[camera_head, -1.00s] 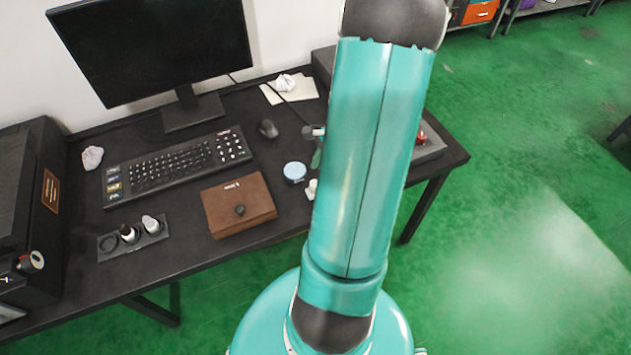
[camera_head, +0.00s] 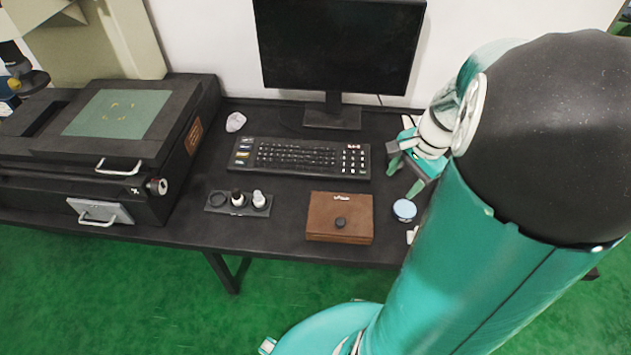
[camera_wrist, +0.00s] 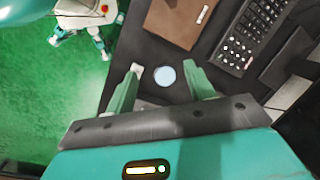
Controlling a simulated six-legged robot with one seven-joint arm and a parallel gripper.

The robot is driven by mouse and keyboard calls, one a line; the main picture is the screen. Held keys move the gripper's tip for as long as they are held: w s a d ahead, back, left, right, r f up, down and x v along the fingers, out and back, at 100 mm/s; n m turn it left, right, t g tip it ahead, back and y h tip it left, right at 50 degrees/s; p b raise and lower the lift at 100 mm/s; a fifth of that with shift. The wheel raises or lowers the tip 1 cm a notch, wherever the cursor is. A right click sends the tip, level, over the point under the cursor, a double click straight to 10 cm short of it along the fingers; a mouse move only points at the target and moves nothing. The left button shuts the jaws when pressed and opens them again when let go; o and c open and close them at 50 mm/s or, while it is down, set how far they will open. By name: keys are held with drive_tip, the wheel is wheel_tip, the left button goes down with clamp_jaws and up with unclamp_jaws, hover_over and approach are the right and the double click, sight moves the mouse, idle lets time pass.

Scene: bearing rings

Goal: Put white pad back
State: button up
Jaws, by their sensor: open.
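A small white piece (camera_head: 412,235), perhaps the white pad, lies near the front edge of the black desk, partly hidden by my arm. In the wrist view a white piece (camera_wrist: 137,68) shows beside the left fingertip; I cannot tell if they touch. A round pale-blue disc with a white rim (camera_head: 404,210) lies just behind it on the desk. In the wrist view the disc (camera_wrist: 165,76) appears between my fingers. My gripper (camera_head: 405,175) is open and empty above the desk, right of the keyboard; its spread fingers also show in the wrist view (camera_wrist: 162,70).
A black holder (camera_head: 237,204) has two small bottles and an empty round place. The keyboard (camera_head: 300,157), monitor (camera_head: 340,45) and a crumpled white cloth (camera_head: 235,121) are farther back. A large black machine (camera_head: 110,150) stands left.

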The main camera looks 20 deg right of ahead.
drive_tip(key=s+a+r+n+t, duration=0.1)
drive_tip(key=a+r+n, duration=0.3)
drive_tip(key=a, duration=0.4)
drive_tip(key=s+a+r+n+t+h, duration=0.1)
drive_tip(key=a+r+n, duration=0.4)
drive_tip(key=a+n, duration=0.1)
drive_tip(key=s+a+r+n+t, duration=0.1)
drive_tip(key=a+r+n, duration=0.3)
drive_tip(key=a, duration=0.5)
drive_tip(key=shift+a+r+n+t+h, duration=0.3)
drive_tip(key=shift+r+n+t+h, duration=0.15)
drive_tip(key=shift+n, duration=0.65)
drive_tip(key=shift+f, duration=0.1)
drive_tip(key=shift+s, duration=0.1)
drive_tip(key=c, duration=0.4)
drive_tip(key=shift+d, duration=0.1)
drive_tip(key=shift+d, duration=0.1)
